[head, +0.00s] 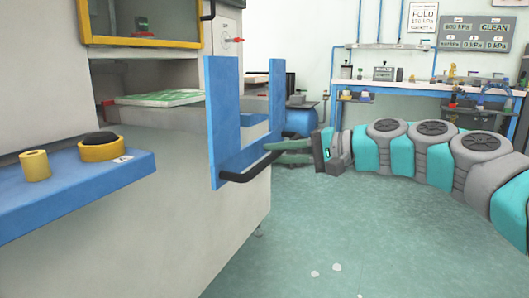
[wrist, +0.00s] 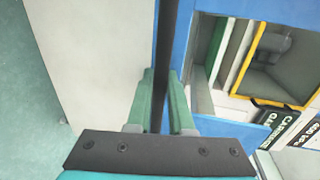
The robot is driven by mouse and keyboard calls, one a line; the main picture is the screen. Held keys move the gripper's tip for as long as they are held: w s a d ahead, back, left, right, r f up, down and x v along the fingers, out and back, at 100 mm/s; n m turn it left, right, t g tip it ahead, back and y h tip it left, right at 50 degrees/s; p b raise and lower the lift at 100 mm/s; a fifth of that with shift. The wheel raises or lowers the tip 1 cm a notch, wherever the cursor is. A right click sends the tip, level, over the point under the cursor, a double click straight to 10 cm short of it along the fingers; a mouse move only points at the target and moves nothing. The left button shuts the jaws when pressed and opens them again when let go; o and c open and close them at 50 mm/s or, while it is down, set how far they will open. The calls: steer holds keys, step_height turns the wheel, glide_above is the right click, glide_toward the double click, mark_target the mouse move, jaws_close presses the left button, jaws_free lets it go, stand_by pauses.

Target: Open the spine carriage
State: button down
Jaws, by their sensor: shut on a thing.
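The blue carriage (head: 224,120) shows in the head view as a U-shaped frame of tall blue plates at the right end of the pale machine. I take it to be the spine carriage. A black bar handle (head: 237,177) runs along its lower front. My gripper (head: 276,150) reaches in from the right, with its green fingers at the far end of the handle. In the wrist view, my gripper (wrist: 161,85) has its fingers on both sides of the black bar (wrist: 166,50), shut on it. The exact contact is partly hidden in the head view.
A blue shelf (head: 60,210) at left holds a yellow roll (head: 35,166) and a yellow ring with a black top (head: 101,147). The machine body (head: 190,230) stands beside the carriage. A workbench (head: 420,88) lines the back wall. The green floor (head: 370,235) in front is mostly clear.

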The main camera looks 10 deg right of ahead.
steer(key=shift+s+d+f, duration=0.1)
steer(key=shift+d, duration=0.05)
steer(key=c, duration=0.8)
jaws_free()
steer(key=v, duration=0.8)
steer(key=shift+p, duration=0.3)
